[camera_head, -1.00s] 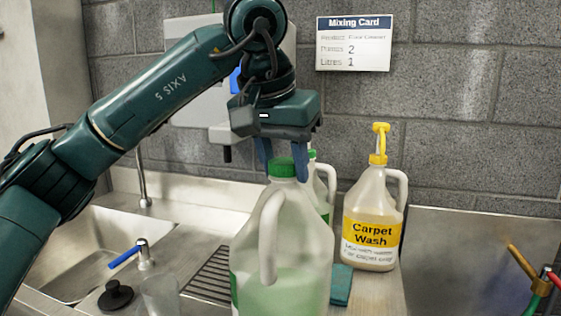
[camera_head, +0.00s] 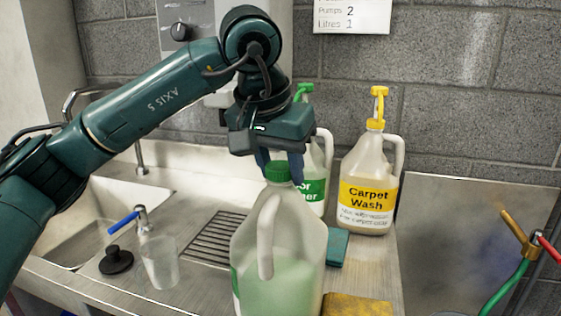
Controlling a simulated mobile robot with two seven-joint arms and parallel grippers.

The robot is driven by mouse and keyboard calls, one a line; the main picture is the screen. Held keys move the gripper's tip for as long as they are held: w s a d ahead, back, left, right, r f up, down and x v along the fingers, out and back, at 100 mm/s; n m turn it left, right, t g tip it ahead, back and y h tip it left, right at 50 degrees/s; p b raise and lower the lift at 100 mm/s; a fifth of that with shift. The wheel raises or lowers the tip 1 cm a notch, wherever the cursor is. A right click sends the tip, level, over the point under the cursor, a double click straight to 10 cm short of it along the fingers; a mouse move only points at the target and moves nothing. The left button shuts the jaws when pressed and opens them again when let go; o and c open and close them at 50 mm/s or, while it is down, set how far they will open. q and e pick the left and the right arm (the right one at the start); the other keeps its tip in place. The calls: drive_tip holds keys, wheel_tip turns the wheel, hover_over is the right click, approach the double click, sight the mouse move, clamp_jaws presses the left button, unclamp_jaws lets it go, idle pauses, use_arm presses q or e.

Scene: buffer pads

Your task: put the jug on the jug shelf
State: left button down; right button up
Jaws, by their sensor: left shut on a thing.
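The jug (camera_head: 277,260) is a translucent container with a green cap (camera_head: 278,173), a large handle and pale green liquid inside. It stands upright in the centre foreground, and the frame cuts off its base. I cannot tell whether it touches the counter. My left gripper (camera_head: 280,166) points down from above, its blue fingers shut on the jug at the cap. No shelf can be made out clearly. My right gripper is not in view.
Behind the jug stand a green-labelled pump bottle (camera_head: 313,185) and a yellow Carpet Wash bottle (camera_head: 368,190). A teal pad (camera_head: 338,247) and yellow pad (camera_head: 356,306) lie right. A clear beaker (camera_head: 160,262), black plug (camera_head: 116,261) and sink (camera_head: 75,246) are left.

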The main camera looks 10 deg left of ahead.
use_arm(q)
drive_tip(key=c, duration=1.3)
unclamp_jaws()
drive_tip(key=shift+f, duration=0.1)
drive_tip(key=shift+c, duration=0.2)
drive_tip(key=o, duration=0.5)
drive_tip(key=shift+c, duration=0.2)
